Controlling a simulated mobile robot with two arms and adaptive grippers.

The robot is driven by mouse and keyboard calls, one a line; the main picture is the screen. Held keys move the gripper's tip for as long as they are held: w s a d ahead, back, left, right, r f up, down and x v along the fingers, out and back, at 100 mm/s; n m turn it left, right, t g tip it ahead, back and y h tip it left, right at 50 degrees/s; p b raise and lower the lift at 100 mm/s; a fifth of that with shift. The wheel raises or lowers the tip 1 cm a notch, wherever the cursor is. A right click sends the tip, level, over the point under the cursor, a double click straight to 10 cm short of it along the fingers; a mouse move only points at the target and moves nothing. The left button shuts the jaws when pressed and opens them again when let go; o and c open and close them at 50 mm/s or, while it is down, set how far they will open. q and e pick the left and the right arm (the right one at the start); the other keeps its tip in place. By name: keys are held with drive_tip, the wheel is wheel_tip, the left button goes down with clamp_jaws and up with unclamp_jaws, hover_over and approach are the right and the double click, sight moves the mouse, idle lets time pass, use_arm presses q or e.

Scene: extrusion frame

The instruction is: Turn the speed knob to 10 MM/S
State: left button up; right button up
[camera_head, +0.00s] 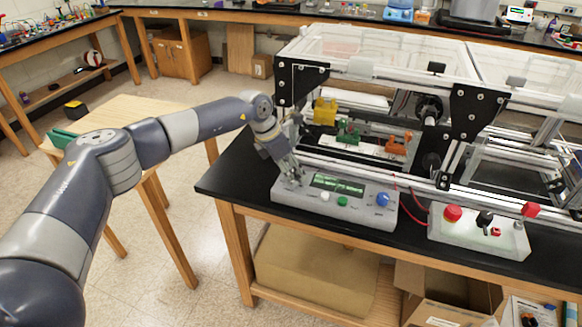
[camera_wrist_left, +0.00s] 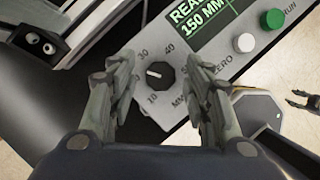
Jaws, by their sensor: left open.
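The speed knob (camera_wrist_left: 160,75) is a small black dial on the grey control panel (camera_head: 288,193). Its white mark points to the left in the left wrist view, between the printed 10 and 30; the label between them is hidden by a finger. My left gripper (camera_wrist_left: 164,90) is open, with one finger on each side of the knob and a gap to it on both sides. In the head view the left gripper (camera_head: 291,174) is over the panel's left end and hides the knob.
The panel's display (camera_wrist_left: 202,28), white button (camera_wrist_left: 243,43) and green button (camera_wrist_left: 272,19) are beside the knob. A blue knob (camera_head: 383,199) is at the panel's right end. The extrusion frame (camera_head: 360,172) rises behind. A red-button box (camera_head: 480,232) stands right.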

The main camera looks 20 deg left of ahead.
use_arm(q)
drive_tip(key=shift+f, duration=0.1)
drive_tip(key=shift+c, duration=0.2)
drive_tip(key=c, duration=1)
